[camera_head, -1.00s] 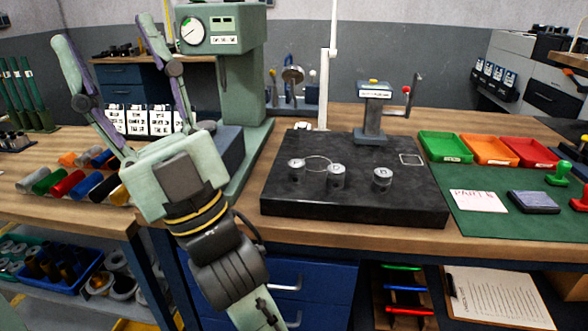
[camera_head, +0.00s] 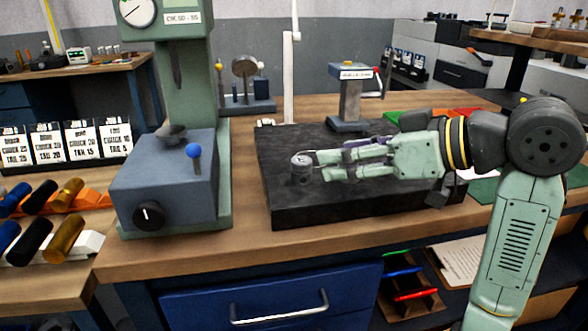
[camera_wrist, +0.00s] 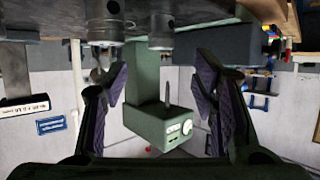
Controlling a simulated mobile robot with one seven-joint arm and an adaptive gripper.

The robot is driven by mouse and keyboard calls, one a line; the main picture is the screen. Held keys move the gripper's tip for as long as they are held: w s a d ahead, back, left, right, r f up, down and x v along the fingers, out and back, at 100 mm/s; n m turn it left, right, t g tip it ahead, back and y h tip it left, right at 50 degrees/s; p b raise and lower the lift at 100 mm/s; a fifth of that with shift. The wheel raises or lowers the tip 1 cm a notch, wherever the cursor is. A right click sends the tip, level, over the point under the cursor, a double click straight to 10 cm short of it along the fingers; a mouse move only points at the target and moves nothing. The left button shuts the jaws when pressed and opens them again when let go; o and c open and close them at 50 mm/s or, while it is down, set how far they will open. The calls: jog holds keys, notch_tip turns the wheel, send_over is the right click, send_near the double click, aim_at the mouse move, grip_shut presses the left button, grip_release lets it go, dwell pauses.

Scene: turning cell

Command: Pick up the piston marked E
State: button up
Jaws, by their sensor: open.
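A grey metal piston (camera_head: 302,168) stands upright on the black surface plate (camera_head: 300,212); the mark on its top is too small to read. My gripper (camera_head: 325,166) is open and lies level over the plate, its fingertips pointing left, close to this piston. I cannot tell whether they touch it. The gripper and arm hide the plate to the right. In the wrist view, which is upside down, a near piston (camera_wrist: 104,22) and another piston (camera_wrist: 160,32) show beyond the open fingers (camera_wrist: 160,78). No letter is readable on either.
A green press-like machine (camera_head: 180,70) with a blue-grey base (camera_head: 165,185) stands left of the plate. A small stand with a crank (camera_head: 350,95) is at the plate's back. Green and orange trays lie behind my arm. The wooden bench front (camera_head: 250,245) is clear.

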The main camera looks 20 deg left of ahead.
aim_at(304, 161)
jog(key=x, duration=0.4)
jog(key=shift+a, duration=0.1)
jog(key=p+x, duration=0.1)
jog(key=x, duration=0.4)
jog(key=shift+s+a+f+p, duration=0.1)
jog(key=shift+f+p, duration=0.15)
jog(key=shift+p, duration=0.05)
jog(key=shift+c, duration=0.2)
grip_shut()
jog(key=shift+r, duration=0.15)
